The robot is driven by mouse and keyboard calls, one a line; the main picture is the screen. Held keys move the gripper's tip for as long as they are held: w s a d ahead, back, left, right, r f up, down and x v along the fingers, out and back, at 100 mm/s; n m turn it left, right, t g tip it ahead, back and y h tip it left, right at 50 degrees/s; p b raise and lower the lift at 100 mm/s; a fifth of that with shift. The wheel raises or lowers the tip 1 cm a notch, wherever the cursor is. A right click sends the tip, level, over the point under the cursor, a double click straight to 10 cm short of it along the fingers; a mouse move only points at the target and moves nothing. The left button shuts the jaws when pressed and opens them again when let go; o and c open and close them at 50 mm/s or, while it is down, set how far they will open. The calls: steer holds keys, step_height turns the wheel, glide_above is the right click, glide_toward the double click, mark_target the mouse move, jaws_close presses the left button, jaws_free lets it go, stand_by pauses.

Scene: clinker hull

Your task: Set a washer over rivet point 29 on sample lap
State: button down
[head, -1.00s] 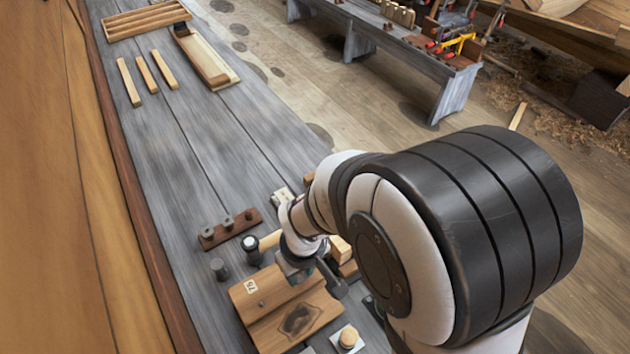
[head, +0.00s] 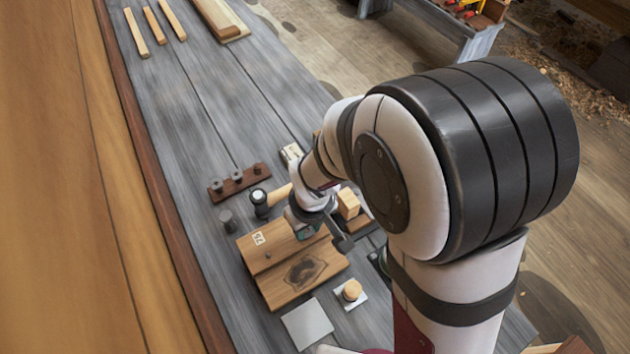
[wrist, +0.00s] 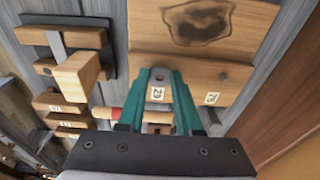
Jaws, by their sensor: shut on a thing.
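The sample lap (head: 284,291) is a stepped wooden piece with a dark knot, lying on the grey bench. It also shows in the wrist view (wrist: 150,30). A white tag, which seems to read 29 (wrist: 212,98), is on its near plank. A small dark spot (wrist: 222,76) beside the tag looks like the rivet point. The fingertips are over the lap, to one side of the tag and spot. I cannot tell their height above it.
A dark rack with several pegs (head: 239,184) and a hammer (head: 261,201) lie beyond the lap. A wooden block (head: 348,203) stands right of my gripper. A pale square plate (head: 307,324) and a round wooden knob (head: 352,290) are nearer. The far bench is mostly clear.

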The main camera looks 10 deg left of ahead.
steer(key=shift+f, duration=0.35)
steer(key=c, duration=0.5)
jaws_free()
steer(key=shift+r, duration=0.1)
steer(key=r, duration=0.8)
steer(key=shift+d+r, duration=0.15)
steer(key=shift+d, duration=0.15)
steer(key=s+d+r+m, duration=0.3)
steer(key=s+d+m, duration=0.3)
steer(key=d+m, duration=0.1)
steer(key=s+d+r+m+g, duration=0.1)
steer(key=s+d+r+m, duration=0.3)
steer(key=s+d+m, duration=0.3)
steer(key=shift+d+m+y, duration=0.3)
steer(key=shift+d+y, duration=0.1)
